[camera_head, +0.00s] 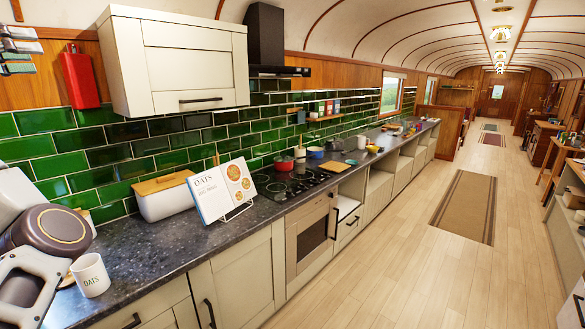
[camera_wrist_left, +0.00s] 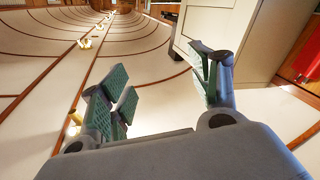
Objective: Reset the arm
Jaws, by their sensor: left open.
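My left gripper (camera_head: 18,50) is raised at the upper left edge of the head view, well above the counter. In the left wrist view, its two fingers with green pads (camera_wrist_left: 160,72) stand apart with nothing between them. Behind them that view shows the curved ceiling. Links of my left arm fill the lower left corner of the head view. My right gripper is not in view.
A white wall cupboard (camera_head: 180,62) and red fire blanket case (camera_head: 80,78) are near the gripper.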

